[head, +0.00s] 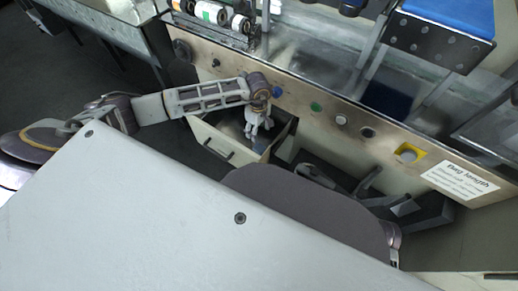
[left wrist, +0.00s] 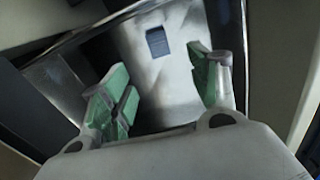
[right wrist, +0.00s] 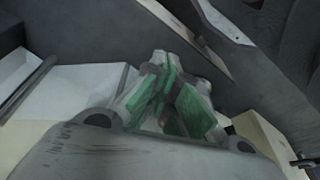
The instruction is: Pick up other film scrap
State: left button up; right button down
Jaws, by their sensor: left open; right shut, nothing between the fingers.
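My left gripper (head: 258,130) reaches down into an open beige drawer (head: 218,148) in the machine front in the head view. In the left wrist view the left gripper (left wrist: 165,85) is open, its green-padded fingers apart. A pale sheet with a dark rectangle (left wrist: 158,42), seemingly the film scrap, lies beyond and between the fingers. I cannot tell whether the fingers touch it; nothing is gripped. In the head view the arm and drawer walls mostly hide it. My right gripper (right wrist: 168,85) is shut and empty in the right wrist view.
The machine panel carries knobs, a green button (head: 315,107) and a yellow-framed button (head: 408,154). A white label (head: 458,183) is at the right. Film rolls (head: 212,13) sit above. The drawer walls stand close around the left gripper.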

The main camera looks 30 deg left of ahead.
pick_arm(q)
jog(key=b, duration=0.2)
send_over(258, 148)
notch_tip(258, 148, down, 7)
jog(key=shift+r, duration=0.15)
jog(key=shift+f, duration=0.55)
pick_arm(e)
jog(key=shift+s+a+r, duration=0.1)
jog(key=shift+r, duration=0.5)
jog(key=shift+s+a+r, duration=0.1)
jog(key=shift+r, duration=0.5)
jog(key=shift+w, duration=0.15)
